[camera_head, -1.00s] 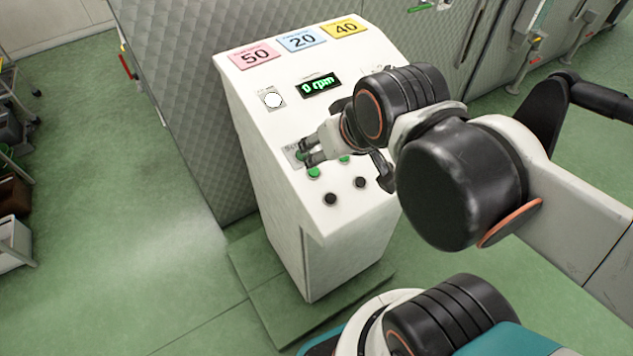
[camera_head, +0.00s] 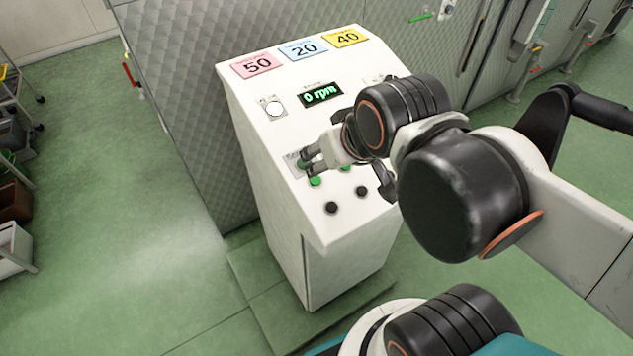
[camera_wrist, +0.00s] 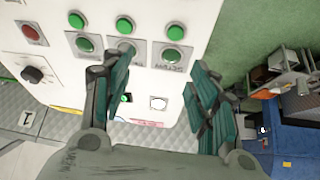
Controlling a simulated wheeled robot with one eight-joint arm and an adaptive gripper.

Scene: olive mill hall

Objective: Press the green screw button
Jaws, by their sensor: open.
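The green screw button (camera_wrist: 172,56) sits on a metal plate with an upside-down label in the wrist view. It lies between my gripper's spread fingers, nearer the right one. My gripper (camera_wrist: 148,80) is open with nothing between its teal-padded fingers. In the head view my gripper (camera_head: 308,160) is over the left plate of the white control panel (camera_head: 290,120) and largely covers the button there. Whether a fingertip touches the panel cannot be told. Other green buttons stand beside it, including the middle plated one (camera_wrist: 127,50) and the left plated one (camera_wrist: 85,43).
The panel also holds a 0 rpm display (camera_head: 320,94), a white button (camera_head: 274,107), black buttons (camera_head: 331,207), a red button (camera_wrist: 31,33) and a black knob (camera_wrist: 33,75). Cards marked 50, 20 and 40 (camera_head: 304,48) lie at its top.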

